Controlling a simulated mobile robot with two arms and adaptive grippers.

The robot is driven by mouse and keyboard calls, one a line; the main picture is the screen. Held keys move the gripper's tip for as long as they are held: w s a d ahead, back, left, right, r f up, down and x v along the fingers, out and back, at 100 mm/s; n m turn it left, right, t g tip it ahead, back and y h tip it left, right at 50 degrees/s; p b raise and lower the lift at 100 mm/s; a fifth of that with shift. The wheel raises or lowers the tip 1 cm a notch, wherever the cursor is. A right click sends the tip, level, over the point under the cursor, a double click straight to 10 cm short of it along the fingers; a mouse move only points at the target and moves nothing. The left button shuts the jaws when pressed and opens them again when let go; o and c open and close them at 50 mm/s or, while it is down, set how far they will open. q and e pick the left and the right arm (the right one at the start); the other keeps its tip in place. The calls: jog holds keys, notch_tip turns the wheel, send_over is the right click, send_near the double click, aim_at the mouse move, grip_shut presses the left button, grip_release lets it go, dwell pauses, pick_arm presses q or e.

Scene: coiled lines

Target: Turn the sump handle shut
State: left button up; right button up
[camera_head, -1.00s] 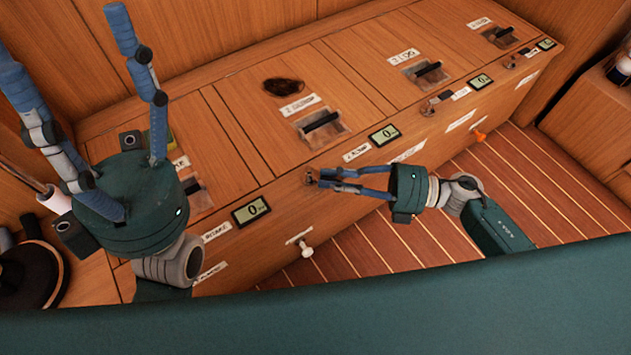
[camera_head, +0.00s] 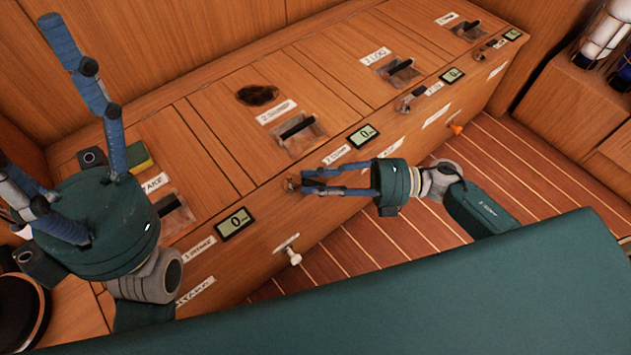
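The sump station carries a label reading "2 SUMP" (camera_head: 276,110) on the bench top, and a second small label (camera_head: 337,154) on the front edge. Beside that second label, a small brass and metal fitting (camera_head: 291,184), seemingly the sump handle, sits at the front edge and is partly hidden by my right gripper. My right gripper (camera_head: 305,181) comes from the right, its blue fingertips at this fitting with a gap between them. Contact is not clear. My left gripper (camera_head: 75,120) is raised at the left, fingers wide apart and empty.
A dark lever in a clear-covered recess (camera_head: 299,128) and a display (camera_head: 364,135) are near the sump label. Similar levers and displays line the wooden bench (camera_head: 225,90). A white knob (camera_head: 293,257) projects from the front. A yellow-green block (camera_head: 139,156) lies near my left gripper.

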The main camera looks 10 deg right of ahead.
jog(key=v, duration=1.2)
jog(key=shift+c, duration=0.2)
